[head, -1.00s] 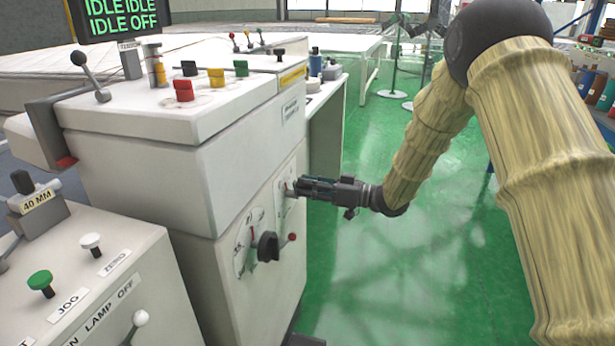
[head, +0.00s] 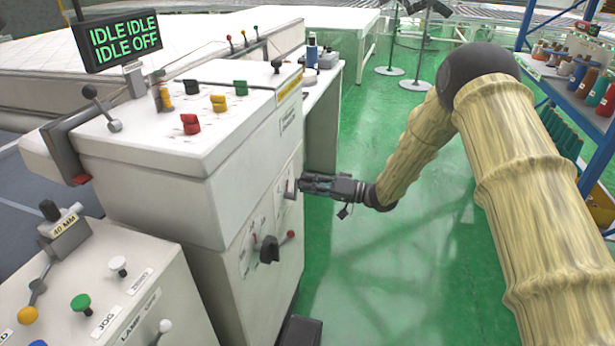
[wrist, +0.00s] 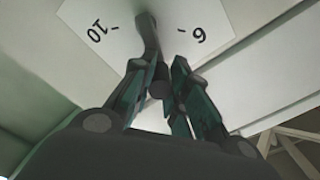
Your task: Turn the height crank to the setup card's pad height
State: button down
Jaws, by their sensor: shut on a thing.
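My gripper (head: 302,184) is at the side panel of the white machine cabinet (head: 230,205), beside a small upper plate (head: 289,188). In the wrist view, its two dark green fingers (wrist: 160,85) are closed around the end of a dark crank (wrist: 148,38). The fingers partly hide the crank's grip. In the head view the crank is too small to make out its angle. No setup card is clearly readable.
Below my gripper, the panel carries a black knob (head: 269,249) and a red-ended lever (head: 290,235). A "40 MM" label (head: 65,225) sits on the console at the lower left. A display (head: 122,40) reads "IDLE IDLE IDLE OFF". Green floor (head: 370,270) is clear right of the cabinet.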

jog(key=shift+w+d+f+m+p, duration=0.15)
jog(key=shift+w+f+m+p, duration=0.15)
jog(key=shift+m+p, duration=0.45)
jog(key=shift+w+d+f+m+p, duration=0.1)
jog(key=shift+w+f+m+p, duration=0.2)
jog(key=shift+m, duration=0.75)
